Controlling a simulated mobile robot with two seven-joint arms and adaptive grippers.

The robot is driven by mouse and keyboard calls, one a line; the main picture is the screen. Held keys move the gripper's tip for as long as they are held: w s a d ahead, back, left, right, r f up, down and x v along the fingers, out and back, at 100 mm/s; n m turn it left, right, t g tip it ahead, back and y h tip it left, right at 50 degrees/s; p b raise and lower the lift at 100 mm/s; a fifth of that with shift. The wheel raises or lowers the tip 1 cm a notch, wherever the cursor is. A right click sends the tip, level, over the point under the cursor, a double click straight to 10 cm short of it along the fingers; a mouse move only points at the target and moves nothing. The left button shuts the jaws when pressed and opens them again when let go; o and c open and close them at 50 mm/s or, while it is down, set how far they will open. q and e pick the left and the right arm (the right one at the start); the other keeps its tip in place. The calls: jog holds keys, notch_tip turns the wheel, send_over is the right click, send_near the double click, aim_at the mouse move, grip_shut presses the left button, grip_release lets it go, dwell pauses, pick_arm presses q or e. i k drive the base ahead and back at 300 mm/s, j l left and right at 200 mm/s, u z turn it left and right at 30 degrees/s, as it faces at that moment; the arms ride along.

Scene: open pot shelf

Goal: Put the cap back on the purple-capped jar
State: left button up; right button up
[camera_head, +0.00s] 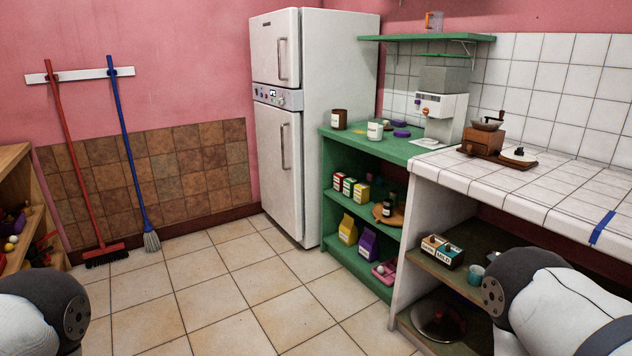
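A white jar (375,130) with a small dark label stands upright on the green counter (408,149). A brown jar (339,119) stands to its left, nearer the fridge. A flat purple cap (401,134) lies on the counter to the right of the white jar. A second small purple piece (399,123) lies just behind it. From here I cannot tell which jar the purple cap belongs to. Only parts of my two arms show at the lower corners. Neither gripper is in view.
A coffee machine (441,115) stands right of the caps. A grinder (486,138) sits on the white tiled counter (540,177). Packets (348,229) and boxes fill the shelves below. The fridge (327,120) stands at the left. The tiled floor (233,277) is clear.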

aim_at(375, 121)
jog(key=i+l, duration=0.1)
jog(key=i, duration=2.7)
jog(key=j+u, duration=0.05)
jog(key=j, duration=0.05)
